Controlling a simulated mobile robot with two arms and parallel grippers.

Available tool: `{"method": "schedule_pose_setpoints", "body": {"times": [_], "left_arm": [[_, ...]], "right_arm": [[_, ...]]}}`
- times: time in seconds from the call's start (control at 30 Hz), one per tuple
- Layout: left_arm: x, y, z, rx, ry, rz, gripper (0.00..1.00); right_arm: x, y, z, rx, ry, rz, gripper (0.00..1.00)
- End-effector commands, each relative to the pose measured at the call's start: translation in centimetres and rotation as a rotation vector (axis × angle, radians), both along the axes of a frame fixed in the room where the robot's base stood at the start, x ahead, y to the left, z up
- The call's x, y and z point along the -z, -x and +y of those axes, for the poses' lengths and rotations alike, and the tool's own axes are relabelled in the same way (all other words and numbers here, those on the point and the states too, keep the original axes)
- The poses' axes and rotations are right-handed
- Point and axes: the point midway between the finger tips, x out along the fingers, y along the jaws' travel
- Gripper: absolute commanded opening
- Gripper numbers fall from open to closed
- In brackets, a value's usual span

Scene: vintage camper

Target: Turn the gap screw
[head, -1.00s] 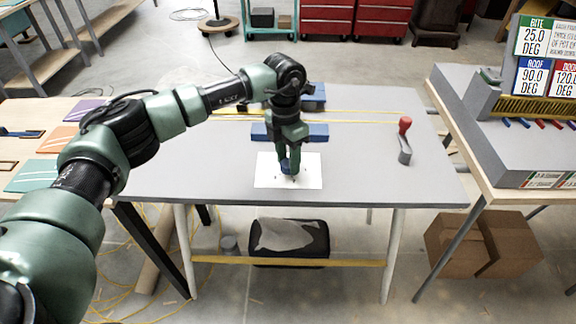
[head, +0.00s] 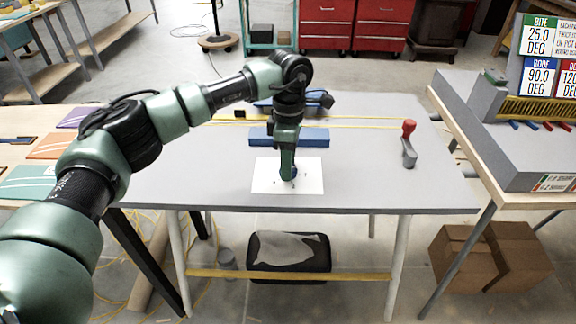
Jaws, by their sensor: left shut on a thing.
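My left gripper (head: 288,176) reaches down over the white sheet (head: 262,176) on the grey table. It is shut on a small blue piece (head: 294,172), which seems to be the gap screw. The fingers are seen nearly edge-on and hide most of the piece. A few small dark specks show on the sheet around the fingertips. My right gripper is not in the head view.
A blue bar (head: 312,138) lies just behind the gripper, with yellow strips (head: 365,124) beyond. The table is clear between sheet and handle. A grey bench (head: 490,140) adjoins at the right.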

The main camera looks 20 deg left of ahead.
Motion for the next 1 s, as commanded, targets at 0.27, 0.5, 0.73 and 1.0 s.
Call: {"method": "schedule_pose_setpoints", "body": {"times": [0.27,0.5,0.73,1.0], "left_arm": [[-0.14,-0.09,-0.07,0.062,0.003,-0.003,0.0],[-0.17,-0.09,-0.06,0.069,0.002,-0.003,0.0],[-0.19,-0.1,-0.06,0.068,0.002,-0.004,0.5],[-0.08,-0.05,-0.02,0.067,0.001,-0.002,0.6]], "right_arm": [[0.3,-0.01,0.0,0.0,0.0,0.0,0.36],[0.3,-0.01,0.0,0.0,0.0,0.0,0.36],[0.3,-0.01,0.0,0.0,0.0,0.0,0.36],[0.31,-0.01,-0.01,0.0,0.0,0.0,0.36]]}}
